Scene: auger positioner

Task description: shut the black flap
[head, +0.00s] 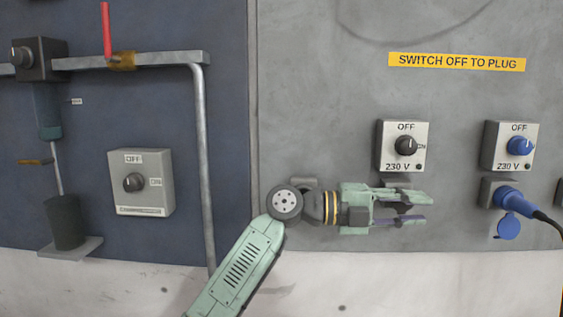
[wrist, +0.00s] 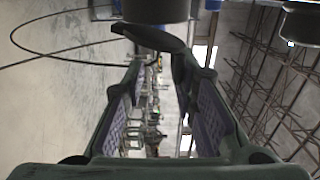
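The black flap (head: 403,208) hangs below the grey socket under the switch box with the black knob (head: 405,145). Only a dark part of it shows in the head view, between my fingers. In the wrist view the flap (wrist: 152,39) is a dark, tilted disc below a dark rounded socket body (wrist: 155,8), standing away from it. My gripper (head: 424,208) is open, with one finger above and one below the flap in the head view. In the wrist view the flap's right end is close to my right fingertip; I cannot tell whether they touch. Most of the socket is hidden behind my gripper.
To the right, a blue plug (head: 515,203) with a dark cable sits in another socket, its blue flap (head: 508,228) hanging down. A blue-knobbed switch box (head: 508,146) is above. Pipes (head: 203,150) and a grey switch box (head: 140,182) are on the left. The wall below my gripper is clear.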

